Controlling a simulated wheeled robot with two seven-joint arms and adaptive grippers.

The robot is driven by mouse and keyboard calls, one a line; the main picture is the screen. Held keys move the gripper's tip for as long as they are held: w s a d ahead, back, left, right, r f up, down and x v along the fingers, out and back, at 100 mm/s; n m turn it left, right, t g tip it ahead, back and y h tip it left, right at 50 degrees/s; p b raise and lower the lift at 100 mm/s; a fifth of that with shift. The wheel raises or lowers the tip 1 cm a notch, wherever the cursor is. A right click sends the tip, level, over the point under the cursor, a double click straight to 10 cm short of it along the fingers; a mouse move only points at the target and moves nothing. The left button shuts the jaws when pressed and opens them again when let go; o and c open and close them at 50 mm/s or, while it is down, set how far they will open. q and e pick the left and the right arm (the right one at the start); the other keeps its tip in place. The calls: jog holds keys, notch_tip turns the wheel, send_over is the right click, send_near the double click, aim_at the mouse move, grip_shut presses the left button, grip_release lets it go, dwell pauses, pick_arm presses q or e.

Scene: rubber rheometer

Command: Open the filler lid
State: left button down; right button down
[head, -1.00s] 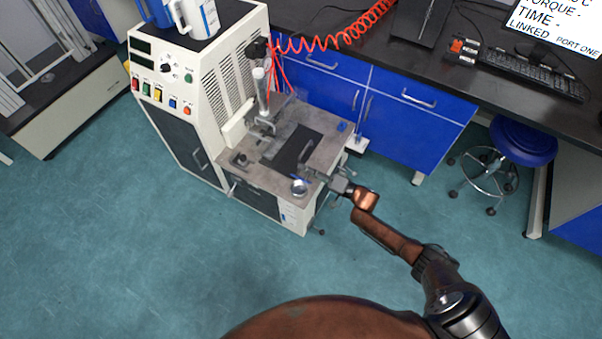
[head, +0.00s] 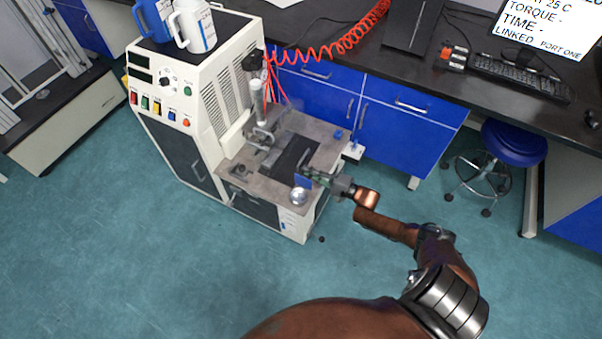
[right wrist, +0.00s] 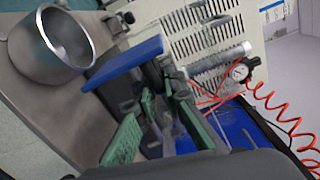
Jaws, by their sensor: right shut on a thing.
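The rheometer's grey worktop (head: 262,187) carries a dark rectangular area (head: 291,152). A small blue flat panel (head: 303,181), which looks like the filler lid, stands tilted up at its near right side. The blue panel also shows in the right wrist view (right wrist: 125,62), just ahead of the fingers. My right gripper (head: 309,173) is at this panel, with green finger pads (right wrist: 160,135) in the right wrist view. It is shut on a part of the lid; the exact grip point is hard to see among the dark parts. My left gripper is not in view.
A shiny metal bowl (head: 299,197) stands at the worktop's near corner, close to the gripper. Blue cabinets (head: 405,115) stand at the right. Two jugs (head: 193,27) stand on the machine.

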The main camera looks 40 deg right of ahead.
dwell(0.3)
jog(key=c, duration=2)
grip_release()
jog(key=shift+c, duration=0.2)
jog(key=shift+s, duration=0.1)
jog(key=shift+s+d, duration=0.1)
jog(key=shift+s, duration=0.05)
jog(key=v, duration=1.1)
jog(key=shift+s, duration=0.3)
jog(key=shift+d+r, duration=0.1)
